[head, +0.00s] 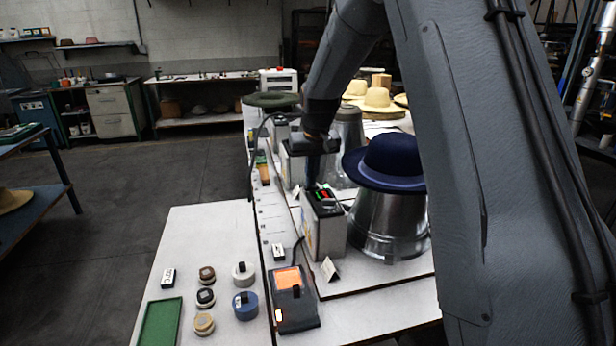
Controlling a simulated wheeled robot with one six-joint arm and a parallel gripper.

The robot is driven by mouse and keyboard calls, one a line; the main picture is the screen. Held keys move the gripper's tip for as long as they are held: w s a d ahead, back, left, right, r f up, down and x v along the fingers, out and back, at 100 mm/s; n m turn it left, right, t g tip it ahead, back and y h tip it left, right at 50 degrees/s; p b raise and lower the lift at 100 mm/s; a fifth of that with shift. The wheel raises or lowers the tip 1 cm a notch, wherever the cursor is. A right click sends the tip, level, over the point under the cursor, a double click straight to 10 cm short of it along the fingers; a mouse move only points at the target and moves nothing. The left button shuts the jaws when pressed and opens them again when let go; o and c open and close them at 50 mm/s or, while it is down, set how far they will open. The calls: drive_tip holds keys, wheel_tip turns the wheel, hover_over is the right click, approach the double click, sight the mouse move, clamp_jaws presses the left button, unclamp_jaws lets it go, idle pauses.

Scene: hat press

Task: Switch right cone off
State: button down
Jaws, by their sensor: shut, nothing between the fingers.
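A metal cone (385,230) bearing a navy felt hat (390,160) stands at the right, the nearest of the cones. A pale control box (325,228) stands at its left side. The box's dark top carries small red and green marks (323,195); I cannot tell its switch position. My gripper (312,180) is shut and empty, pointing down just above the back of the box top. I cannot tell whether its tips touch the box. My arm hides the right edge of the cone and hat.
Behind stand a bare cone (348,125) and a cone with a green hat (270,99), with other pale boxes beside them. In front are an orange-faced device (291,283), several round tins (245,304) and a green tray (161,322).

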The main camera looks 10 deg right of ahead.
drive_tip(key=shift+s+d+f, duration=0.15)
drive_tip(key=shift+d+f, duration=0.15)
drive_tip(key=shift+d, duration=0.1)
wheel_tip(320, 180, up, 5)
drive_tip(key=p, duration=0.3)
drive_tip(key=shift+f, duration=0.15)
drive_tip(key=b+v, duration=0.3)
drive_tip(key=v, duration=0.6)
drive_tip(key=shift+r, duration=0.45)
